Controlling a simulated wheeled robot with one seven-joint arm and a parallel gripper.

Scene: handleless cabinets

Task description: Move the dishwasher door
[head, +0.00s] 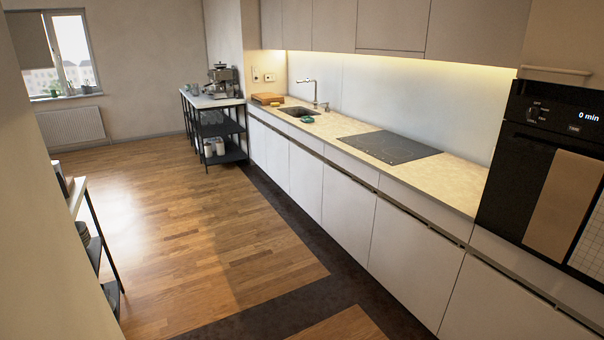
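The dishwasher door cannot be told apart with certainty. A row of flat, white, handleless lower fronts runs along the right side under the counter, and all look shut and upright. The nearer wide front (412,262) sits below a dark grip channel (425,222). Another wide front (348,215) stands further along, beyond it, towards the sink. The nearest front (500,305) is cut off by the bottom edge of the picture. My gripper is not in view, so its place relative to the fronts cannot be seen.
The wooden floor (200,230) before the fronts is clear, with a dark strip along their foot. A black oven (530,150) stands at right. A shelf unit (90,235) stands at left, and a black-framed trolley (215,125) at the far end of the counter (455,180).

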